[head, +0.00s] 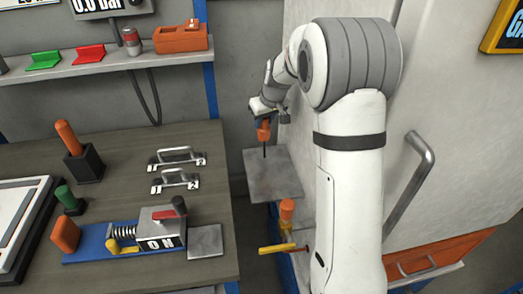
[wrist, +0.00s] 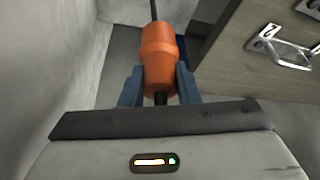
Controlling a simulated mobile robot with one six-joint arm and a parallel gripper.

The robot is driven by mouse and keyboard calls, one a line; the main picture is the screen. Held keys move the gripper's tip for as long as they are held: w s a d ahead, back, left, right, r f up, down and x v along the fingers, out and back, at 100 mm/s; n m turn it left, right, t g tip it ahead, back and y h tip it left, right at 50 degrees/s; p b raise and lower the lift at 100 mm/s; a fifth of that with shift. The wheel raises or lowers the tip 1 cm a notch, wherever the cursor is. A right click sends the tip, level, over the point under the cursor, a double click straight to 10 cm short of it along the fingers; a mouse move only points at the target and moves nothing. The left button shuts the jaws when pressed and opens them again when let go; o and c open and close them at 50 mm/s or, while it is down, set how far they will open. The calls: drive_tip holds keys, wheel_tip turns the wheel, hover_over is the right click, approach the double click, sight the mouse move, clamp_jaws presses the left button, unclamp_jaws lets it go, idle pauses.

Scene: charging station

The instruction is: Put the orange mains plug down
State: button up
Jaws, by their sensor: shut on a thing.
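The orange mains plug (wrist: 158,52) is held between the two blue fingers of my gripper (wrist: 158,74) in the wrist view. A thin dark rod or cable runs from its far end. In the head view the plug (head: 264,130) hangs roughly upright under my gripper (head: 264,115), with the dark rod pointing down. My gripper is shut on it. A grey square plate (head: 273,178) lies below the plug, and the plug body appears above it. I cannot tell whether the rod's tip touches the plate.
A workbench (head: 120,140) stands to the left, with two numbered handles (head: 178,155) near its right edge. A pale cabinet wall is close on the right. Much of the plate is bare.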

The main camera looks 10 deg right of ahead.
sight(266, 139)
drive_tip(key=f, duration=0.5)
drive_tip(key=shift+w+d+f, duration=0.1)
drive_tip(key=shift+d+f, duration=0.1)
drive_tip(key=shift+f, duration=0.05)
drive_tip(key=shift+a+f, duration=0.1)
drive_tip(key=shift+f, duration=1.85)
drive_tip(key=shift+f, duration=0.15)
drive_tip(key=o, duration=1)
